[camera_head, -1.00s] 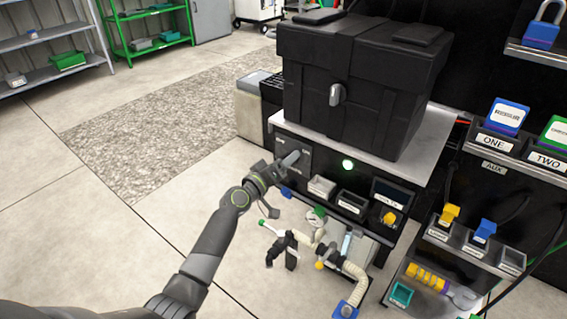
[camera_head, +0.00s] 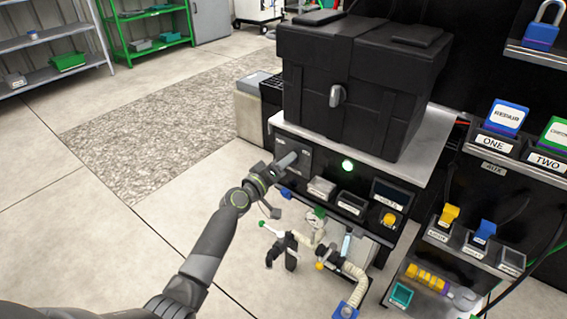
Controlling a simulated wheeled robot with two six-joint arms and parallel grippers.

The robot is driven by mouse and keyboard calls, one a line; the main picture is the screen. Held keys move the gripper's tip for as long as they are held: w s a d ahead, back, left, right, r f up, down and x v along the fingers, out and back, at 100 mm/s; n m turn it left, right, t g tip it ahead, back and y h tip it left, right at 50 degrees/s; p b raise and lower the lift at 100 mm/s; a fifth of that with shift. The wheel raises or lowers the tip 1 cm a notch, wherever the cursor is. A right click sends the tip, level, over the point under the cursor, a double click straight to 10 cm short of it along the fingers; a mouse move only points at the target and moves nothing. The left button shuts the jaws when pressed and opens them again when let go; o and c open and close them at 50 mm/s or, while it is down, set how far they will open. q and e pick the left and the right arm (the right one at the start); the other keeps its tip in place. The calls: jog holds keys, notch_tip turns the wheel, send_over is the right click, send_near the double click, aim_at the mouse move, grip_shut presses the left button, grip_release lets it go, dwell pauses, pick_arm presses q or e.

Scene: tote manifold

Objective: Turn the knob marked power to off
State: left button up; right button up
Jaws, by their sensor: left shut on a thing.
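The power knob (camera_head: 288,159) is a grey bar-shaped handle on a dark plate at the left of the panel front, below the black case. Its marking is too small to read. My left gripper (camera_head: 279,167) is at the knob and shut on it, hiding part of it. The knob's exact angle is hard to tell. My right gripper is not in view.
A black case (camera_head: 350,85) stands on the grey top above the panel. Hoses and fittings (camera_head: 320,250) lie below. Open floor is at the left.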

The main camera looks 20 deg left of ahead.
pick_arm(q)
jog(key=n+p, duration=0.1)
jog(key=n, duration=1)
jog(key=f+n+p, duration=0.1)
jog(key=n, duration=0.4)
jog(key=shift+p, duration=0.3)
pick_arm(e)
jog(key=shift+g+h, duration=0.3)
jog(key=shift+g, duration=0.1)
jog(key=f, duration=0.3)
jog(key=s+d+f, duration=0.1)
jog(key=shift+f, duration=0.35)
pick_arm(q)
jog(key=shift+n, duration=0.4)
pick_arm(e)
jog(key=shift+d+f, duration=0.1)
pick_arm(q)
jog(key=o, duration=1)
